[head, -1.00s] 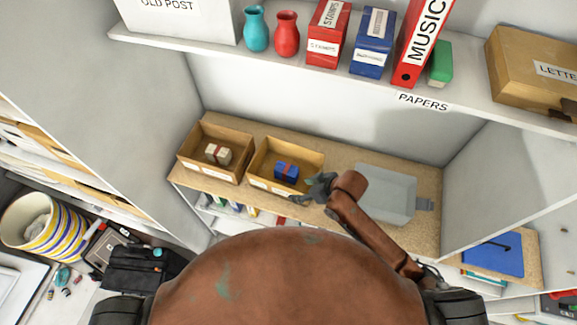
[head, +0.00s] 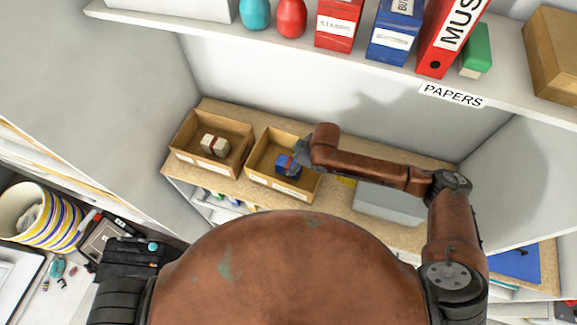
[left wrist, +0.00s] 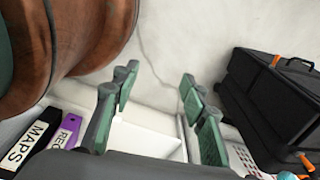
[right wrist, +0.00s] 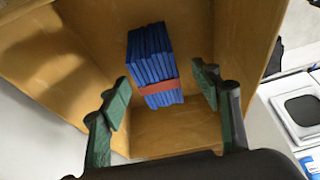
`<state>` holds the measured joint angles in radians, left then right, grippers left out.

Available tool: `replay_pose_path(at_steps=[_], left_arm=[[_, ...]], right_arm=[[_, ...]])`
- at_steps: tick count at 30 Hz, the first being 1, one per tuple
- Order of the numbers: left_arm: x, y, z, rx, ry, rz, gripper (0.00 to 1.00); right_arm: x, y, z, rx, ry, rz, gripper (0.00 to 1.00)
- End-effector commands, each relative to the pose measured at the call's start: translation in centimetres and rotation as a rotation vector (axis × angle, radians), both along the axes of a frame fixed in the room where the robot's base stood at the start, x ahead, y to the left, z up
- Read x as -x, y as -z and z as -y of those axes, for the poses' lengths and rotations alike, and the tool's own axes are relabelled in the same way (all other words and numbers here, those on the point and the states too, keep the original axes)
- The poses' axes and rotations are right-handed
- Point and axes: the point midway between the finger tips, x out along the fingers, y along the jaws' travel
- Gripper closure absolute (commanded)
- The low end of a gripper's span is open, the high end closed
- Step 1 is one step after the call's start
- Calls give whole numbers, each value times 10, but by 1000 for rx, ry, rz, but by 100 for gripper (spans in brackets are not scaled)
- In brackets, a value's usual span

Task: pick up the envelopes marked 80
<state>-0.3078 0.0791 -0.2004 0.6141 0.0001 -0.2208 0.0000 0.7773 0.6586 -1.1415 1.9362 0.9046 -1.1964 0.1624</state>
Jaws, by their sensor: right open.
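A bundle of blue envelopes (head: 288,165) with a red band stands in the right cardboard box (head: 256,180). It also shows in the right wrist view (right wrist: 153,65), between and beyond the fingers. A bundle of white envelopes (head: 214,145) with a red band is in the left cardboard box (head: 184,156). No 80 mark is readable on either bundle. My right gripper (right wrist: 162,108) is open and empty, over the right box, its fingers on either side of the blue bundle's near end. My left gripper (left wrist: 155,108) is open and empty, away from the boxes.
A grey tray (head: 390,205) lies on the shelf right of the boxes, partly behind my right arm. An upper shelf (head: 350,73) with vases, boxes and binders overhangs the back. A side panel (head: 130,110) bounds the left.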

Motion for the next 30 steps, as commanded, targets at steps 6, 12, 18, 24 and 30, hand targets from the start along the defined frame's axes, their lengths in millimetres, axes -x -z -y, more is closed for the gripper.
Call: replay_pose_path(at_steps=[6, 12, 18, 24, 30], left_arm=[[-9, -12, 0, -1, 2, 11, 60], [-14, -14, 0, 0, 3, 18, 60], [-15, -13, -1, 0, 3, 19, 60], [-14, -13, -1, 0, 2, 17, 60], [-13, -13, -1, 0, 2, 16, 60]], right_arm=[[-10, 25, -11, 1, -1, -1, 42], [-13, 44, -18, -1, -3, 1, 42], [-13, 45, -18, -1, -4, 1, 42], [-13, 45, -18, -1, -3, 1, 54], [-13, 45, -18, -1, -3, 1, 68]])
